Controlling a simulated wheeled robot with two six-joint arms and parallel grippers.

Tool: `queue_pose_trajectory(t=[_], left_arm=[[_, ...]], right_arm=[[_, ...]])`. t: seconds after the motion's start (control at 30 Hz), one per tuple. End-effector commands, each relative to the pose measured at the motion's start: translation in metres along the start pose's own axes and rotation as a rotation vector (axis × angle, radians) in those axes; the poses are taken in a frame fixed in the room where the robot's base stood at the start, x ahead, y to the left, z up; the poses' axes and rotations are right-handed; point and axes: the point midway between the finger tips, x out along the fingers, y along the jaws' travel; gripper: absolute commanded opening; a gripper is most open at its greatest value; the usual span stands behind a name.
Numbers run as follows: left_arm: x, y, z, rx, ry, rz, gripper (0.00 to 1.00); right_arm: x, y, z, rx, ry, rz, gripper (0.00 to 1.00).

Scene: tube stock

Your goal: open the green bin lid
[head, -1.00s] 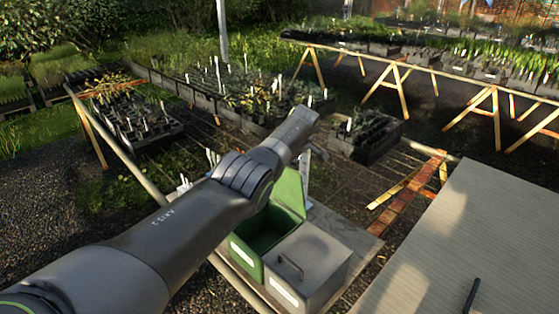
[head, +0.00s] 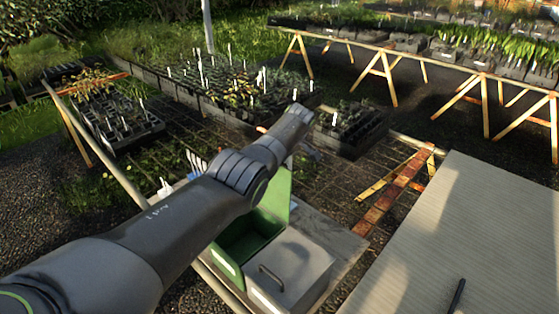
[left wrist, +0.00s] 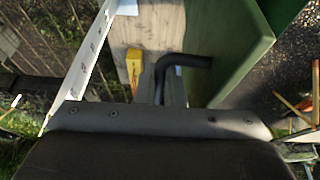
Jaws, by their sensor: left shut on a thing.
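The green bin (head: 229,268) stands open beside a grey bin, and its dark inside shows. Its green lid (head: 277,196) is raised steeply at the bin's far side, partly behind my left arm. In the left wrist view the lid (left wrist: 238,50) is a large green panel at upper right, with a dark bent handle (left wrist: 185,61) at its face. My left gripper (head: 308,150) is at the raised lid's upper edge. In the left wrist view the gripper (left wrist: 172,92) is shut on the handle; the grip itself is mostly hidden. My right gripper is not in view.
The grey bin (head: 305,265) with a shut, handled lid stands just right of the green bin. A large ribbed tabletop (head: 450,230) fills the right, with a small black object (head: 457,295) on it. Plant trays (head: 350,128) lie behind. A yellow item (left wrist: 134,66) is near the handle.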

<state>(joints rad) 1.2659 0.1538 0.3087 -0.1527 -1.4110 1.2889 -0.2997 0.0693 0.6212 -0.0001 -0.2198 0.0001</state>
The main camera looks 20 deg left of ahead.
Motion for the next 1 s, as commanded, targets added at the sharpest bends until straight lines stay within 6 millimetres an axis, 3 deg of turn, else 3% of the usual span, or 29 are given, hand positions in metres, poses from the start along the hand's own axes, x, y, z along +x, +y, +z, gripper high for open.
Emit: queue_pose_trajectory(t=[0.13,0.17,0.3,0.67,1.0], left_arm=[[0.0,0.0,-0.001,-0.001,0.001,0.0,0.0],[0.0,0.0,-0.001,-0.001,0.001,0.0,0.11],[0.0,0.0,-0.001,-0.001,0.001,0.0,0.29],[-0.003,0.0,-0.001,0.0,0.0,0.001,0.3],[-0.034,0.001,-0.001,0.0,0.0,0.004,0.3]], right_arm=[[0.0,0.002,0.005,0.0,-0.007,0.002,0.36],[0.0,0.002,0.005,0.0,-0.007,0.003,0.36],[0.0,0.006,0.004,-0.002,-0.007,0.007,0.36],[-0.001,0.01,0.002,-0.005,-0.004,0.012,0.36],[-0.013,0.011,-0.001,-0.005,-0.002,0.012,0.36]])
